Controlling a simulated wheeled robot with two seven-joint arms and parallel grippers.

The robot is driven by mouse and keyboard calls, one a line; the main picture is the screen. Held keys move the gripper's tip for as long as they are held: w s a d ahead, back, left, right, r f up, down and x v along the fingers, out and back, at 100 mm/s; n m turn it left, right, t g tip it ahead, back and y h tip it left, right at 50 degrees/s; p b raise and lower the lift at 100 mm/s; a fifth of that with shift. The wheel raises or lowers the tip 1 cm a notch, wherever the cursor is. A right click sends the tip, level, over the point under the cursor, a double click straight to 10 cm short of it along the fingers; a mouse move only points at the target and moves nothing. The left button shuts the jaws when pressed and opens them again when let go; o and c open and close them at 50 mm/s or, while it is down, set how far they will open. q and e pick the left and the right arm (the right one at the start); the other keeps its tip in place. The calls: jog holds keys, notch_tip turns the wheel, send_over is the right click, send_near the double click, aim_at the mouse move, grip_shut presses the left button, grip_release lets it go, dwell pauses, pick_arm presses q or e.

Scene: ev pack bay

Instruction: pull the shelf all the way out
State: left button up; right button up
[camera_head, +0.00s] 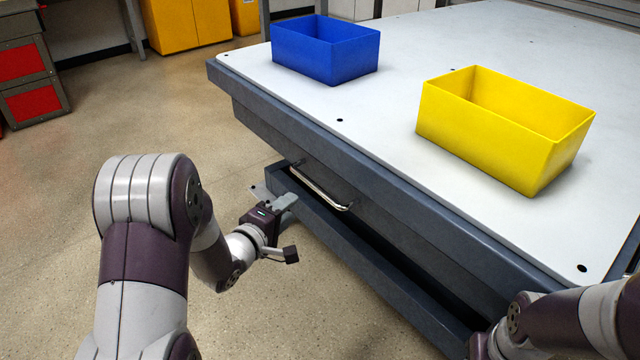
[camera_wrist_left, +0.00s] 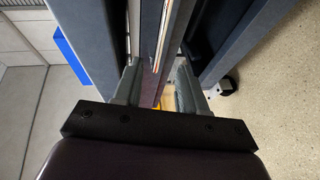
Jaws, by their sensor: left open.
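The shelf (camera_head: 385,272) is a dark grey tray low on the side of the workbench (camera_head: 225,77). Its outer edge stands out from under the bench, with a dark gap behind it. A bright metal bar handle (camera_head: 325,192) shows above that gap; I cannot tell which panel it is fixed to. My left gripper (camera_head: 275,197) is open at the shelf's far left end, beside the handle. In the left wrist view its two fingers (camera_wrist_left: 158,88) stand on either side of a long grey, metal-striped part. Contact is not clear.
A blue bin (camera_head: 325,60) and a yellow bin (camera_head: 500,135) stand on the white bench top. My right arm (camera_head: 560,322) is at the lower right, its gripper out of view. The floor left of the bench is open. A drawer cabinet (camera_head: 30,75) stands at the far left.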

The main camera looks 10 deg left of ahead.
aim_at(314, 184)
pick_arm(q)
jog(key=b+x, duration=0.5)
jog(key=x, duration=0.7)
jog(key=shift+w+f, duration=0.2)
jog(key=shift+w, duration=0.1)
grip_shut()
